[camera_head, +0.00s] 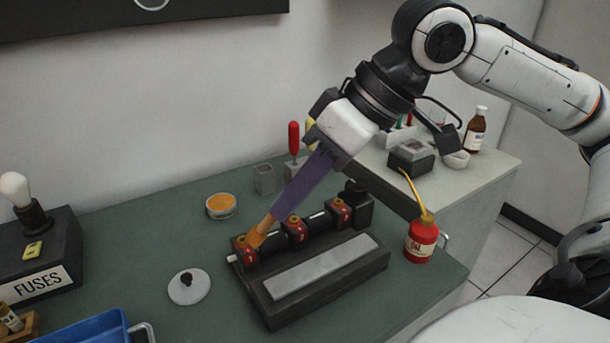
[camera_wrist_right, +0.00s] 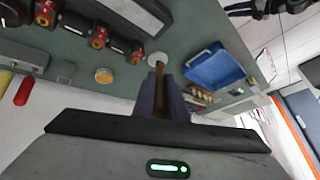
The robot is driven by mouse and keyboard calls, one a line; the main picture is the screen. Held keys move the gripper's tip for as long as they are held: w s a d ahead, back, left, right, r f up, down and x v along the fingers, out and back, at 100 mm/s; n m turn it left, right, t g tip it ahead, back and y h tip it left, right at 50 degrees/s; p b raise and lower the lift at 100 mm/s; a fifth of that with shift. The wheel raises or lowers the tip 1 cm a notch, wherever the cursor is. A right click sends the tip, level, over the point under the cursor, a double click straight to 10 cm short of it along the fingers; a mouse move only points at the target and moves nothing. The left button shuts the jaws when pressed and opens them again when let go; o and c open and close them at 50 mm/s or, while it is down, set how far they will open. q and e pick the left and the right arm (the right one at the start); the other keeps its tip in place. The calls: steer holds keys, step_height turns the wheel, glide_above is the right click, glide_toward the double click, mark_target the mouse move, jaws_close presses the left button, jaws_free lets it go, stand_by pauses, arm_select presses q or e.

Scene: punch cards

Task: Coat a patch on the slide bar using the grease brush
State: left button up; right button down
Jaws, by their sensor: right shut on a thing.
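My right gripper (camera_head: 276,213), with purple fingers, is shut on the grease brush (camera_head: 257,235) and points down to the left. The brush's orange-brown end overlaps the red block at the left end of the slide bar (camera_head: 318,215); I cannot tell whether it touches. The wrist view shows the brown brush (camera_wrist_right: 174,42) between the fingers (camera_wrist_right: 160,98). The slide bar runs along a dark fixture (camera_head: 330,285) and carries red-marked dark blocks. An open tin of orange grease (camera_head: 221,207) stands behind left.
A white round lid (camera_head: 188,289) lies at front left. A red oil can (camera_head: 421,238) stands right of the fixture. A fuse box (camera_head: 40,260) and blue tray (camera_head: 90,330) are at left. A red-handled tool (camera_head: 293,138) stands behind.

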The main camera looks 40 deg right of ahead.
steer(key=shift+r, duration=0.15)
steer(key=shift+s+d+r, duration=0.2)
steer(key=shift+r, duration=0.25)
steer(key=shift+s+d+r+n+g+y, duration=0.15)
steer(key=shift+s+r+n, duration=0.1)
steer(key=shift+r, duration=0.25)
steer(key=shift+s+a+r+n+g+y, duration=0.15)
steer(key=shift+s+r+n, duration=0.1)
steer(key=shift+r, duration=0.25)
steer(key=shift+d+f+b, duration=0.1)
steer(key=shift+b, duration=0.25)
step_height(320, 180, down, 5)
steer(key=b, duration=0.4)
steer(key=shift+b, duration=0.35)
